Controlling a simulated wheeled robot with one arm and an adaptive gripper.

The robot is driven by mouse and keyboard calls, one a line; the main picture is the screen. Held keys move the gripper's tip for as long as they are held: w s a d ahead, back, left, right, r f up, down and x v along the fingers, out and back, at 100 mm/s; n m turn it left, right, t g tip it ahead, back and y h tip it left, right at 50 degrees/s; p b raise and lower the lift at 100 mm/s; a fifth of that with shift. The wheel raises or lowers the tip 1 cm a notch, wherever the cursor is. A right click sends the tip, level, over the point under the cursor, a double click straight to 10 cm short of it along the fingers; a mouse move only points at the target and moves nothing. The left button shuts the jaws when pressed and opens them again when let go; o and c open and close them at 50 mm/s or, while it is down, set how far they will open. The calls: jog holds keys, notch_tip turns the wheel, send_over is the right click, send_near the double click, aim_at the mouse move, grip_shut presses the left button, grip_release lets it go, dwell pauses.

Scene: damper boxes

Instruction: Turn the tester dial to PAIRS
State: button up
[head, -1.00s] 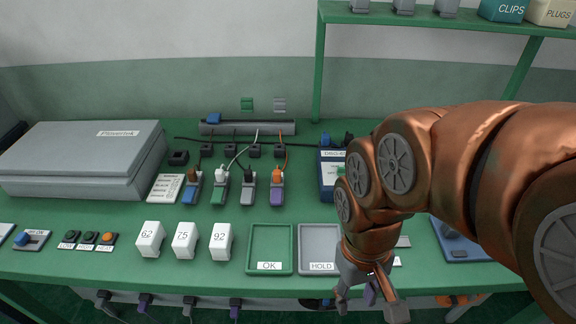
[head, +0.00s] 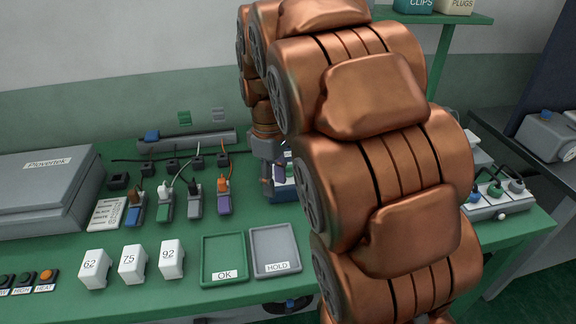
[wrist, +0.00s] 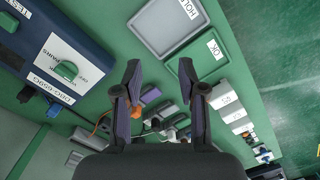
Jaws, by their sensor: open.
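The tester is a dark blue box with a white label panel (wrist: 52,62), at the upper left of the wrist view. Its green dial (wrist: 66,70) sits on that panel, with the word PAIRS printed near it. I cannot tell which mark the dial points to. In the head view my arm hides most of the tester (head: 284,191). My gripper (wrist: 160,76) is open and empty, its two fingers spread above the bench. The dial is to the left of the fingers, apart from them. In the head view my gripper is mostly hidden behind my arm.
A green OK tray (head: 223,240) and a grey HOLD tray (head: 274,232) lie at the bench's front. White numbered blocks (head: 132,264) stand left of them. Several coloured plugs (head: 165,207) with cables stand behind. A grey case (head: 45,195) fills the left.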

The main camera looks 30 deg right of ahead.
jog(key=w+d+f+n, duration=0.2)
jog(key=w+d+n, duration=0.1)
jog(key=w+d, duration=0.55)
jog(key=n+b, duration=0.2)
jog(key=n, duration=0.2)
send_over(288, 166)
notch_tip(288, 166, down, 3)
jog(key=shift+f+t, duration=0.1)
jog(key=shift+t, duration=0.3)
jog(key=shift+d+f, duration=0.15)
jog(key=shift+f, duration=0.05)
jog(key=shift+f+p, duration=0.35)
jog(key=shift+f, duration=0.25)
jog(key=shift+f+p, duration=0.6)
jog(key=shift+f, duration=2.5)
grip_shut()
